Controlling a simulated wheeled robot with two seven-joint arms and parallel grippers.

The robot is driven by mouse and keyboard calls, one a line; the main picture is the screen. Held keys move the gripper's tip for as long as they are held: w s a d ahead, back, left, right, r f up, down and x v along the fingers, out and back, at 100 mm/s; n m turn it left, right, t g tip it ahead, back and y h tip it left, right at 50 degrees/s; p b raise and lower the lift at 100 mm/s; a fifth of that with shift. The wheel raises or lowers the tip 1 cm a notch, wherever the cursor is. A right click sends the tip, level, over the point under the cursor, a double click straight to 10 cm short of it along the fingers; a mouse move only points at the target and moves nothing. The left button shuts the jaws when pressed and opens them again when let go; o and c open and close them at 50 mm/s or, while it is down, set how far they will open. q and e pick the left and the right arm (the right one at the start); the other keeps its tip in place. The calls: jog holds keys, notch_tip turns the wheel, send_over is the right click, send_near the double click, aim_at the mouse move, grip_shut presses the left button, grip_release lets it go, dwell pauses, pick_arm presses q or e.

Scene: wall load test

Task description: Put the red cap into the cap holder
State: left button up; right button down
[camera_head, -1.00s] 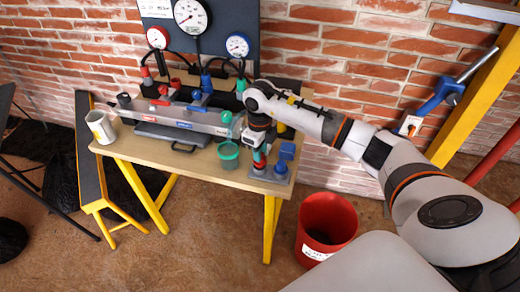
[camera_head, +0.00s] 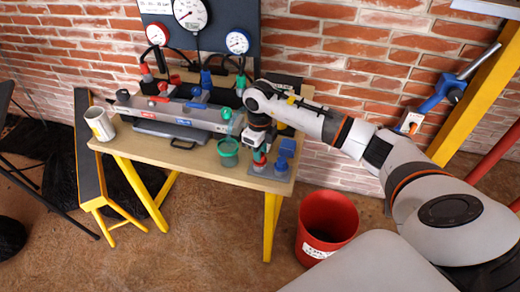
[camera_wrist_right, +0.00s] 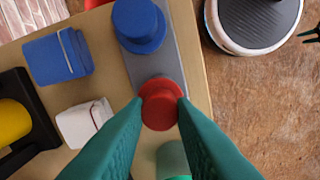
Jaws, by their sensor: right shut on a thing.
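The red cap (camera_wrist_right: 161,103) is between the fingertips of my right gripper (camera_wrist_right: 160,104). In the head view the red cap (camera_head: 259,161) shows just under the right gripper (camera_head: 260,152), at the table's right end. The cap holder (camera_wrist_right: 178,48) is a narrow grey plate; the red cap is over or on it, and I cannot tell whether it is seated. A blue cap (camera_wrist_right: 138,24) stands on the holder beside the red one. In the head view the holder (camera_head: 268,173) lies near the table's front right corner. My left gripper is not in view.
A green-rimmed cup (camera_head: 228,152) stands left of the holder. A blue box (camera_wrist_right: 58,58) and a white block (camera_wrist_right: 84,123) lie beside the holder. A manifold (camera_head: 180,112) with gauges behind fills the table's back. A red bin (camera_head: 326,226) stands on the floor to the right.

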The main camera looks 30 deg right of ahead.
jog(key=shift+f, duration=0.15)
dwell(0.5)
jog(key=c, duration=1.1)
grip_release()
jog(key=shift+o, duration=0.4)
jog(key=o, duration=0.4)
jog(key=shift+r+p, duration=2.65)
jog(key=shift+r, duration=1.4)
